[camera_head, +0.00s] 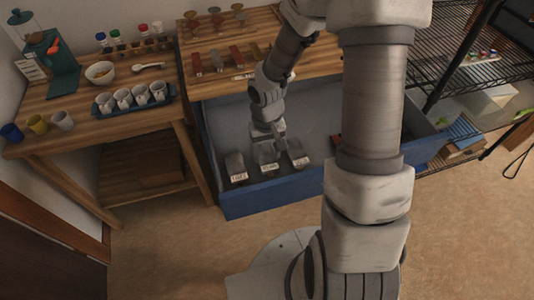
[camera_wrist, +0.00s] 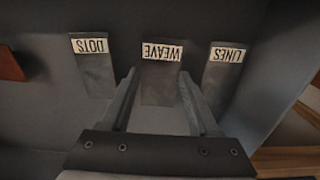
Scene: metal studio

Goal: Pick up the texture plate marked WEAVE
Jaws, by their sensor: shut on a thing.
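The WEAVE texture plate (camera_wrist: 160,88) is a grey slab with a white label, upside down in the wrist view. My gripper (camera_wrist: 157,76) has one finger along each side of it and is shut on it. The plate's near end is hidden or dark between the fingers. In the head view the WEAVE plate (camera_head: 266,154) is the middle one of a row in the open blue drawer, with my gripper (camera_head: 271,141) just over it. The DOTS plate (camera_wrist: 95,74) and the LINES plate (camera_wrist: 221,76) lie on either side, apart from the fingers.
The blue drawer (camera_head: 268,196) has walls around the plates; its front panel stands close to them. A reddish-brown block (camera_wrist: 11,65) lies off to the side in the drawer. A wooden bench (camera_head: 75,99) with a mug tray (camera_head: 134,108) stands at left, a wire rack (camera_head: 455,60) at right.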

